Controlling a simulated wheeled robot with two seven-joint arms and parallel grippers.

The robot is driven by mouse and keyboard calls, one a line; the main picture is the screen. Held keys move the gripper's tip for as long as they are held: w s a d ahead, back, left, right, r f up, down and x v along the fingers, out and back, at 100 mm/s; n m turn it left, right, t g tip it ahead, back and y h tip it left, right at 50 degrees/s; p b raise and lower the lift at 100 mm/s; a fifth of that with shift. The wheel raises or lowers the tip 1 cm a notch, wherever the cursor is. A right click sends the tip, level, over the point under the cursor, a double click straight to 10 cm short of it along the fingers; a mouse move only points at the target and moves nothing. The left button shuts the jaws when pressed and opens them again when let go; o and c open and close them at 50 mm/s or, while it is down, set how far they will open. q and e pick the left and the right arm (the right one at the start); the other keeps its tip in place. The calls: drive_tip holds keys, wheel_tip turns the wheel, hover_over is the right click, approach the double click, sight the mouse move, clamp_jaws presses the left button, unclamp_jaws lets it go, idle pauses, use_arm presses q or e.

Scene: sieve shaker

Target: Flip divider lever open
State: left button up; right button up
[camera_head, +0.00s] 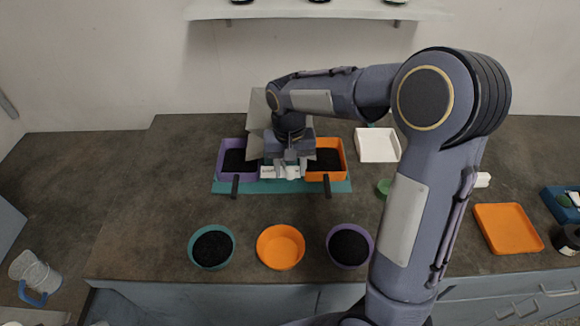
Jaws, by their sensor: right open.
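My right arm reaches in from the lower right and bends over the bench. My right gripper (290,168) is open and points down at the middle of the divider device, between its two bins. The left bin is purple (224,160) and the right bin is orange (344,158); both hold dark material. They stand on a teal base (283,187). A pale hopper part (257,103) rises behind the gripper. The divider lever cannot be made out; the gripper hides the middle, and I cannot tell whether they touch. My left gripper is not in view.
In front stand a teal bowl (191,248) and a purple bowl (369,238) with dark material, and an empty orange bowl (281,247) between them. A white tray (377,145) is at the back right and an orange tray (508,229) further right. The left bench is clear.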

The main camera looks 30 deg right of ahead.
sight(290, 170)
wheel_tip(290, 170, up, 7)
drive_tip(key=shift+r, duration=0.25)
idle(0.5)
